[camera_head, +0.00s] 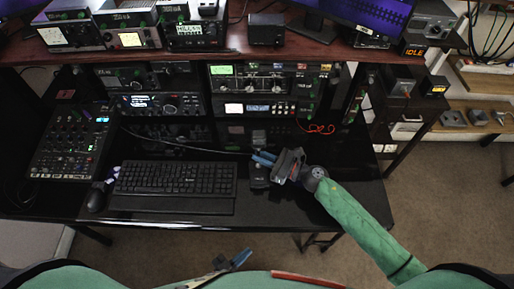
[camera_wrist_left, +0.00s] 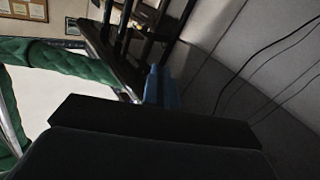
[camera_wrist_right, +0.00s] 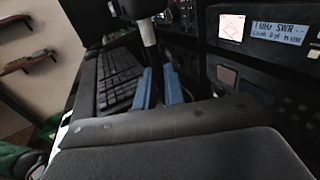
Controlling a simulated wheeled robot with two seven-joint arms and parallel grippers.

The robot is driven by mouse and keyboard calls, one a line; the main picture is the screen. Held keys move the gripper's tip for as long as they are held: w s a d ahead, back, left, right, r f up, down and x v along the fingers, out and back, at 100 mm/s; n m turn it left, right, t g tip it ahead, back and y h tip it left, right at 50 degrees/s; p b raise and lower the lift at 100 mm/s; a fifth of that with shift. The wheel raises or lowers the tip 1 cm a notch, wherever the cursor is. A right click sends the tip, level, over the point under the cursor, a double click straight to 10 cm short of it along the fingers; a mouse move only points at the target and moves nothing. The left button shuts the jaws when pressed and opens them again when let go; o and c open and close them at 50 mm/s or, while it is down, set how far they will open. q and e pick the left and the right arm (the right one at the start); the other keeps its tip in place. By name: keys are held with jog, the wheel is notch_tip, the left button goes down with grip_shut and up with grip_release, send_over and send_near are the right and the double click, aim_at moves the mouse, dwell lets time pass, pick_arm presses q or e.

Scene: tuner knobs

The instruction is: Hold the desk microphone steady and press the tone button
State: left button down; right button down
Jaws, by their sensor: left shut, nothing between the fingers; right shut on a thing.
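The desk microphone (camera_head: 259,137) stands upright on the black desk, to the right of the keyboard. Its dark base (camera_head: 259,182) shows just below my right gripper. My right gripper (camera_head: 263,158) comes in from the right and is shut on the microphone's stem. In the right wrist view the pale stem (camera_wrist_right: 149,35) rises beyond the blue fingers (camera_wrist_right: 160,88). I cannot make out the tone button. My left gripper (camera_head: 240,259) is shut and empty, low in front of the desk, well away from the microphone. Its blue fingers (camera_wrist_left: 158,86) also show in the left wrist view.
A black keyboard (camera_head: 175,178) and a mouse (camera_head: 97,196) lie left of the microphone. A mixer (camera_head: 70,145) sits at the far left. Radio units (camera_head: 265,85) stand behind, under a shelf (camera_head: 235,40). A thin cable runs across the desk towards the microphone. The desk's right side is mostly clear.

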pick_arm(q)
jog(key=s+d+r+m+g+h, duration=0.1)
jog(key=s+d+r+m+h, duration=0.1)
jog(key=s+d+r+h, duration=0.15)
jog(key=w+d+r+g+h, duration=0.1)
jog(key=w+d+r, duration=0.1)
jog(key=d+r, duration=0.35)
jog(key=w+d+r+h, duration=0.1)
jog(key=w+d+r, duration=0.1)
jog(key=r, duration=0.6)
jog(key=w+a+r+t+y, duration=0.5)
jog(key=w+r+t, duration=0.4)
jog(key=w+r, duration=0.2)
jog(key=shift+w+a, duration=0.55)
jog(key=shift+a, duration=0.25)
jog(key=shift+w, duration=0.1)
send_near(257, 148)
jog(key=w+d+r, duration=0.3)
jog(key=d, duration=0.1)
jog(key=shift+d, duration=0.3)
jog(key=shift+w+r, duration=0.1)
jog(key=shift+w, duration=0.1)
dwell(1.1)
jog(key=shift+w, duration=0.2)
